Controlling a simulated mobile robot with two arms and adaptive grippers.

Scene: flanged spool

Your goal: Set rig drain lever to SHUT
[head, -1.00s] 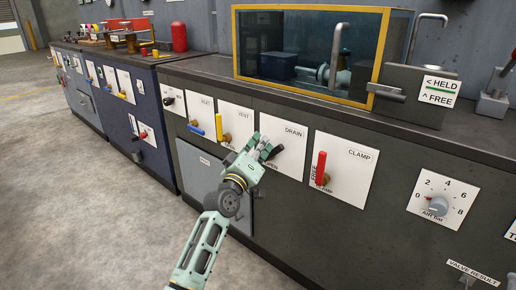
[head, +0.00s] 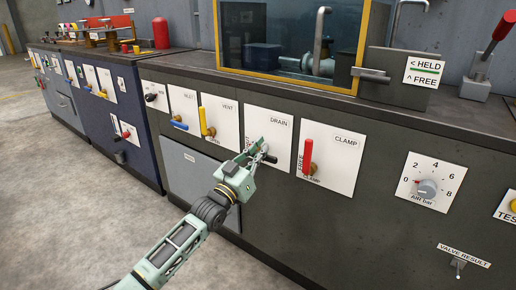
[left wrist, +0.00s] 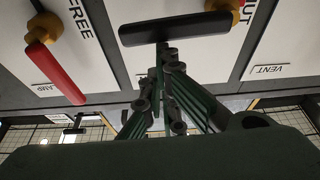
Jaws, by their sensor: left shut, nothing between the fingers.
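The drain panel (head: 283,137) is a white plate on the dark cabinet front, labelled DRAIN. Its black lever (head: 271,159) sticks out to the right from behind my left gripper (head: 261,147). In the left wrist view the black lever (left wrist: 170,29) lies crosswise, its brass hub (left wrist: 226,8) beside the letters UT. My left gripper (left wrist: 162,52) is shut and empty, its fingertips right at the lever; I cannot tell if they touch. The gripper hides the hub and part of the panel in the head view. My right gripper is not in view.
The clamp panel with its upright red lever (head: 308,155) is just right of the drain. The yellow vent lever (head: 204,122) and blue inlet lever (head: 180,126) are to the left. An air dial (head: 427,188) is further right. The floor in front is clear.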

